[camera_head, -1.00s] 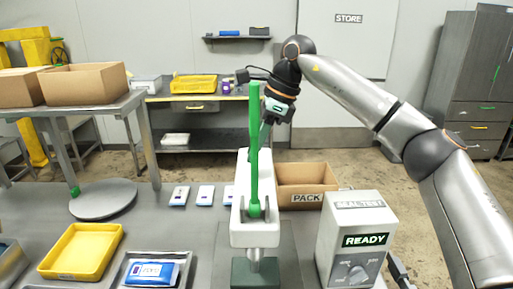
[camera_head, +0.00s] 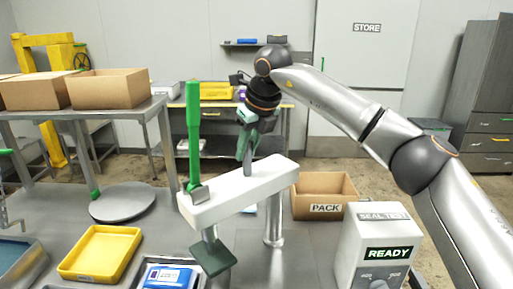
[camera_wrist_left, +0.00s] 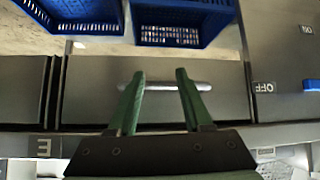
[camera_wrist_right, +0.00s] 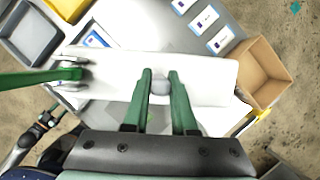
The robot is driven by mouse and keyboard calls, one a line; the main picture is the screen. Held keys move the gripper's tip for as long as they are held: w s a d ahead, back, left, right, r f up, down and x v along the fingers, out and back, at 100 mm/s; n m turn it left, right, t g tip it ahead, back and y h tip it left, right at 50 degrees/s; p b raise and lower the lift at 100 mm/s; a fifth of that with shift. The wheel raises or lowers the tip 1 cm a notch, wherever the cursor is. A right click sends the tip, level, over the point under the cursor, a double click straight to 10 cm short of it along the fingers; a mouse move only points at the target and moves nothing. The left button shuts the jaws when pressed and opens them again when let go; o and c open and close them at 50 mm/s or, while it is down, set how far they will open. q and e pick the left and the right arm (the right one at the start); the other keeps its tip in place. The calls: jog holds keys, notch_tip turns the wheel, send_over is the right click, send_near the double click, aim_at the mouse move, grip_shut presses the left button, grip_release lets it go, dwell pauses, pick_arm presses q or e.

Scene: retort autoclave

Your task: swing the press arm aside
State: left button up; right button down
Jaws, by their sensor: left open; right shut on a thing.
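The press arm (camera_head: 240,188) is a white beam on a grey post (camera_head: 273,222). It lies diagonally, its front end toward the left, with a green lever (camera_head: 193,130) upright there and a dark press plate (camera_head: 213,257) hanging below. My right gripper (camera_head: 247,153) is shut on a grey peg (camera_head: 248,165) on top of the beam. The right wrist view shows the fingers (camera_wrist_right: 160,75) on either side of the peg's round top, over the beam (camera_wrist_right: 208,80). My left gripper (camera_wrist_left: 156,77) is open, seen only in its wrist view, its fingers by a metal bar handle (camera_wrist_left: 165,86).
A yellow tray (camera_head: 73,270) and a grey tray with a blue pouch (camera_head: 168,277) are at front left. A seal tester (camera_head: 375,235) showing READY stands right of the post. An open PACK box (camera_head: 325,208) is behind. Blue crates (camera_wrist_left: 170,38) show in the left wrist view.

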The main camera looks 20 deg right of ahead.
jog(key=w+m, duration=0.1)
jog(key=w+m+h+p, duration=0.1)
jog(key=m, duration=0.1)
jog(key=shift+w+a+r, duration=0.15)
jog(key=shift+a, duration=0.15)
jog(key=shift+w+d+m+h, duration=0.2)
jog(key=shift+w+m+h, duration=0.4)
jog(key=shift+w+m, duration=0.95)
jog(key=shift+w+d, duration=0.1)
jog(key=shift+w, duration=0.15)
jog(key=c, duration=0.7)
grip_release()
notch_tip(320, 180, up, 11)
send_over(242, 174)
jog(key=shift+w+d+r, duration=0.15)
jog(key=shift+w+r, duration=0.05)
jog(key=shift+w, duration=0.15)
